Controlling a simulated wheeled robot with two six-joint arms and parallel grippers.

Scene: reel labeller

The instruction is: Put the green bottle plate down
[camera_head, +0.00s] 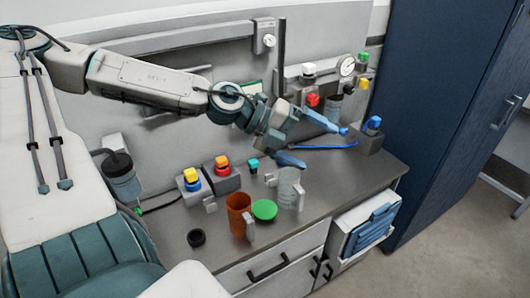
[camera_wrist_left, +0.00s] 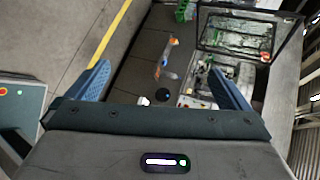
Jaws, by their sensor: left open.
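A flat round green plate (camera_head: 264,210), which looks to be the green bottle plate, lies on the grey counter (camera_head: 330,187) in the head view. It is between an orange-brown cup (camera_head: 238,214) and a clear cylinder (camera_head: 288,185). My left gripper (camera_head: 324,148) is above the counter, beyond and to the right of the plate, with its blue fingers spread and nothing between them. The left wrist view also shows the two fingers (camera_wrist_left: 159,67) wide apart and empty. My right gripper is not in view.
A blue-topped block (camera_head: 371,134) stands at the right end of the counter, near a tall blue cabinet (camera_head: 440,110). Bare counter lies right of the clear cylinder.

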